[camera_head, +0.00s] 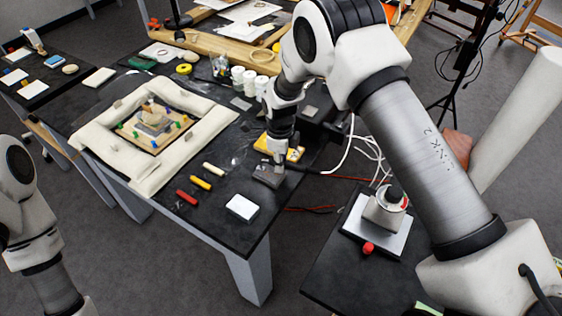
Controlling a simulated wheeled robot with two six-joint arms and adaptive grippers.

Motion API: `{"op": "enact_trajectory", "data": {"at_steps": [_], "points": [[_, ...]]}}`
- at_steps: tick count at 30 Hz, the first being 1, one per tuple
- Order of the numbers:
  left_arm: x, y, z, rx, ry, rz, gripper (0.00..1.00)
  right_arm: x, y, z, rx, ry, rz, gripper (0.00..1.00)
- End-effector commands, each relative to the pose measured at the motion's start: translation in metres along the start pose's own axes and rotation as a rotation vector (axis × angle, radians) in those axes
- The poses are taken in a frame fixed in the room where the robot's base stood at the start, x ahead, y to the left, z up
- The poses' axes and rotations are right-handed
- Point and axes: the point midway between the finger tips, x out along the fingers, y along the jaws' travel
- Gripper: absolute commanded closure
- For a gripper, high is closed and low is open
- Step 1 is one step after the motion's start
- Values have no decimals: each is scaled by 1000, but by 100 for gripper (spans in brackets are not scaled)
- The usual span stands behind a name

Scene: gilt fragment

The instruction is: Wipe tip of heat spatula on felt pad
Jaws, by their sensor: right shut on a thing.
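My right gripper (280,158) points down at the front right of the black worktable (225,225). It is shut on what appears to be the heat spatula, which is mostly hidden by the fingers; a red cable leads away to the right from there. A dark grey block, probably the felt pad (266,179), lies directly below the fingertips. I cannot tell whether the tip touches it. Part of my left arm shows at the left edge; its gripper is outside the view.
Red (187,198), yellow (201,183) and cream (213,169) sticks and a white block (241,208) lie in front. A padded frame (110,165) surrounds a fragment on the left. White jars stand behind.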

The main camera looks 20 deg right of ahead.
Motion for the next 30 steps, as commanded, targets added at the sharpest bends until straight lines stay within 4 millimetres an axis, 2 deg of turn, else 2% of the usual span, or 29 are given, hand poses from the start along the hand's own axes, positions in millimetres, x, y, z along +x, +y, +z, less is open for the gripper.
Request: {"op": "enact_trajectory", "data": {"at_steps": [8, 18, 30], "points": [[-6, 0, 0, 0, 0, 0, 100, 0, 5, -17, 1, 2, 2, 100], [-6, 0, 0, 0, 0, 0, 100, 0, 5, -20, 1, 1, 2, 100], [-10, 0, 0, 0, 0, 0, 100, 1, 11, -38, 0, 2, 2, 100]]}}
